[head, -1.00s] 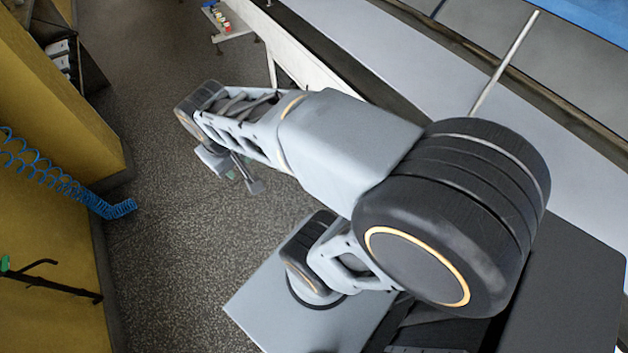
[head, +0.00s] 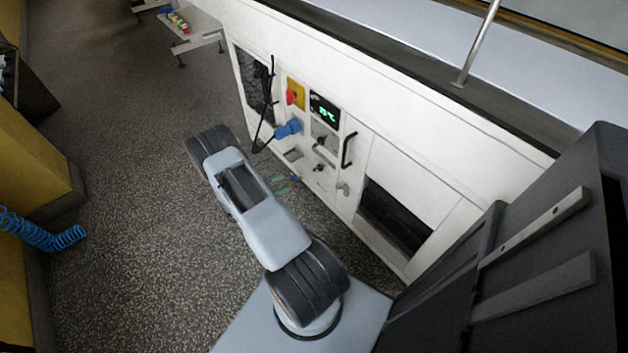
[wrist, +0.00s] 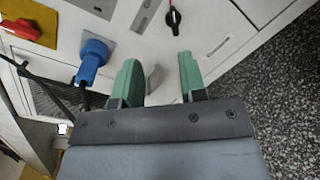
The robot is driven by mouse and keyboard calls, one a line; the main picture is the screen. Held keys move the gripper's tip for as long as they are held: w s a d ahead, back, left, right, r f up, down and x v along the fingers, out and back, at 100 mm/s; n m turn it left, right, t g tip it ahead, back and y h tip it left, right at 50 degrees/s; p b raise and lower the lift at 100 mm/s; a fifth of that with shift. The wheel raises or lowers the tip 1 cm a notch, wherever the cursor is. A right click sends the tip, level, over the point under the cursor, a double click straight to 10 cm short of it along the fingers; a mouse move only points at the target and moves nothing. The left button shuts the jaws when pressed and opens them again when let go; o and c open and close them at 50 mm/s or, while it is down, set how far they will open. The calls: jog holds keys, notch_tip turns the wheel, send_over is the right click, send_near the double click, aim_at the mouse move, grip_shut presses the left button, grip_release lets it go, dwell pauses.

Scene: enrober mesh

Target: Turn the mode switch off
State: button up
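A black rotary knob with a red mark (wrist: 173,17), which looks like the mode switch, is on the white machine panel at the top of the wrist view. In the head view a small dark knob (head: 318,168) low on the panel appears to be the same one. No label is readable. My gripper (wrist: 160,80) is open, its two green fingers apart and pointing at the panel below the knob. A grey lever-like part (wrist: 155,78) shows between the fingers; I cannot tell whether they touch it. In the head view the fingertips (head: 285,185) are partly hidden by my arm.
Speckled floor (head: 130,170) is clear to the left.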

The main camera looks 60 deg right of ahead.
send_near(316, 170)
jog(key=s+d+n+t+h+b, duration=0.1)
jog(key=s+d+b, duration=0.1)
jog(key=d, duration=0.6)
jog(key=shift+s+d+f+b, duration=0.3)
jog(key=shift+s+f, duration=0.1)
jog(key=shift+s, duration=0.35)
jog(key=shift+a, duration=0.1)
grip_shut()
